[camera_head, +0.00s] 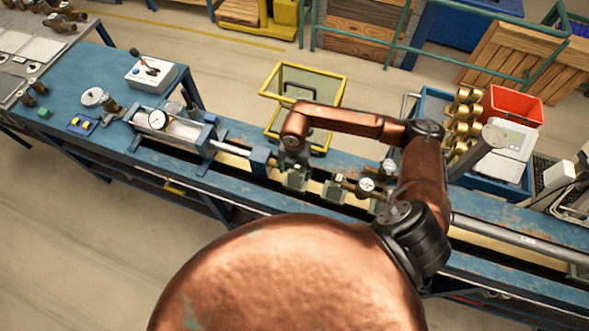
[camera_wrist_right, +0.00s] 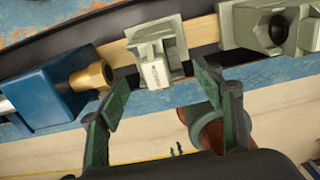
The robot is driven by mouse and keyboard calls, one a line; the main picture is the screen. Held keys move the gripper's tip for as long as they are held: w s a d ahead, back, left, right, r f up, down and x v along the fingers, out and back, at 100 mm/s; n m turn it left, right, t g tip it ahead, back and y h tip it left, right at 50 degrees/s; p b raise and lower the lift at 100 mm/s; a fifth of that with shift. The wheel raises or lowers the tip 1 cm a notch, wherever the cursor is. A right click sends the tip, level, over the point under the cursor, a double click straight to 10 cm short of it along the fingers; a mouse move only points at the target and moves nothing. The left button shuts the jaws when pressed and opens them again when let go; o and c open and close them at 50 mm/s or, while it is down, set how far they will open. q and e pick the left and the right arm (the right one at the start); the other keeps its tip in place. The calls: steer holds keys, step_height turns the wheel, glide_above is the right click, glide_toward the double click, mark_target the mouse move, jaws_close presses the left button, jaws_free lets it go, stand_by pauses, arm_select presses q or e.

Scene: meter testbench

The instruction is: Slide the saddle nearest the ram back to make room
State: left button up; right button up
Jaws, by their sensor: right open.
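The saddle nearest the ram (camera_wrist_right: 157,50) is a grey-green block with a small white label, sitting on the bench rail. In the head view the same saddle (camera_head: 296,180) is just right of the blue ram head (camera_head: 261,160). The ram's blue block (camera_wrist_right: 50,92) with its brass nose (camera_wrist_right: 92,76) is left of that saddle in the wrist view. My right gripper (camera_wrist_right: 163,88) is open, its two fingers apart on either side of the saddle's near part. I cannot tell whether they touch it. In the head view my right gripper (camera_head: 293,160) is partly hidden. My left gripper is not in view.
A second saddle (camera_wrist_right: 268,28) sits further right along the rail; it also shows in the head view (camera_head: 335,190). A brass meter with a dial (camera_head: 366,186) is beyond it. Brass fittings (camera_head: 463,115) and a red bin (camera_head: 512,104) stand at the right.

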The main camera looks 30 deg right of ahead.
mark_target(295, 178)
step_height(295, 178, down, 7)
steer(key=shift+s+r+p, duration=0.1)
steer(key=shift+r+p, duration=0.05)
steer(key=shift+p, duration=0.55)
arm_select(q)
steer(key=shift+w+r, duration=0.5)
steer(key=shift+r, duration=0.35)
arm_select(e)
steer(key=shift+c, duration=0.5)
jaws_close()
